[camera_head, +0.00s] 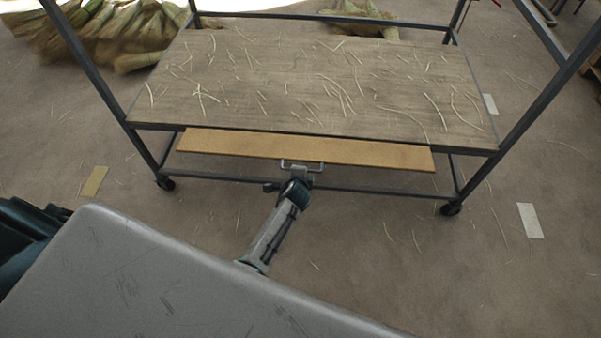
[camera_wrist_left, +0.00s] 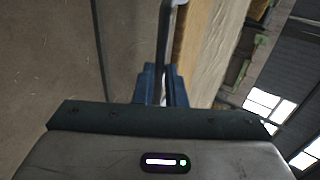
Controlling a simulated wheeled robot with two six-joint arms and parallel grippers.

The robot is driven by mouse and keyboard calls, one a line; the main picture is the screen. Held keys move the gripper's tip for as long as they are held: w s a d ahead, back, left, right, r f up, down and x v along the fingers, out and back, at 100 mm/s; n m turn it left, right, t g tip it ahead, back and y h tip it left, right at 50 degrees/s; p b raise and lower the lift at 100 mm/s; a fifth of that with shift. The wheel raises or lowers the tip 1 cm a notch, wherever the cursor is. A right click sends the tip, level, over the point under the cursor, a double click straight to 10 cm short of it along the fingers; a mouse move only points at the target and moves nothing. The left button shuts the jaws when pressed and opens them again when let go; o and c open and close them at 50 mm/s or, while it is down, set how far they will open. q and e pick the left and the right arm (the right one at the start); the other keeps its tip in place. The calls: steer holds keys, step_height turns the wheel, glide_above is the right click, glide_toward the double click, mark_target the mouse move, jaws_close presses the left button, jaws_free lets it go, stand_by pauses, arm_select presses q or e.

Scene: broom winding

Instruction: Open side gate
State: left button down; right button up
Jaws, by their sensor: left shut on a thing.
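The side gate (camera_head: 310,150) is a long yellow-brown board along the near edge of a metal-framed cart, just below the level of its wooden top. A small metal handle (camera_head: 320,166) sticks out at the middle of its near edge. My left gripper (camera_head: 297,174) is at this handle and shut on it. In the left wrist view, the two dark blue fingers of my left gripper (camera_wrist_left: 162,88) close around a thin metal bar (camera_wrist_left: 163,45), with the board's edge beside it. My right gripper is not in view.
The cart's wooden top (camera_head: 310,85) is strewn with straw. Dark metal posts (camera_head: 545,100) rise at its corners, and its wheels (camera_head: 451,209) stand on the floor. Straw bundles (camera_head: 115,35) lie at the back left. The floor near the cart is mostly clear.

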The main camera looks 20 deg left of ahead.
arm_select(q)
steer(key=c, duration=1.5)
jaws_free()
steer(key=shift+s, duration=0.1)
steer(key=v, duration=1)
steer(key=shift+s+d+r+p, duration=0.1)
steer(key=shift+s+r+p, duration=0.1)
steer(key=shift+s+p, duration=0.15)
